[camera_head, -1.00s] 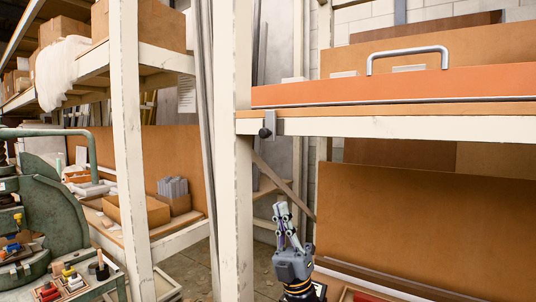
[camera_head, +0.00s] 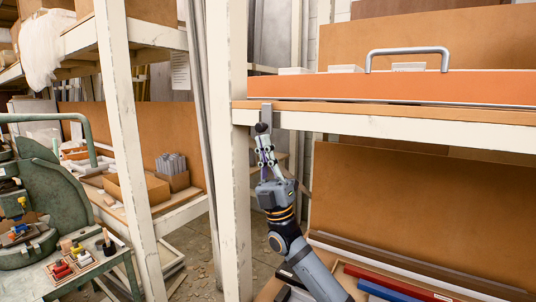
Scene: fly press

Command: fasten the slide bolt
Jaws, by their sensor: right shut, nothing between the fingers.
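The slide bolt is a small grey metal piece (camera_head: 266,113) on the front edge of the shelf, near the left upright post. Its dark round knob (camera_head: 261,127) sits at its lower end. My right gripper (camera_head: 263,142) points upward just below the knob, with its fingers shut and nothing between them. Its tips are close to the knob; whether they touch it I cannot tell. My left gripper is not in view. An orange panel with a grey bar handle (camera_head: 407,51) lies on the shelf above the bolt.
The cream shelf beam (camera_head: 400,127) runs right from the white upright post (camera_head: 232,170), which stands close left of my right arm. A brown board (camera_head: 420,210) stands behind, below the shelf. A green press (camera_head: 45,200) and a small tray of coloured-handled tools (camera_head: 75,264) are at left.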

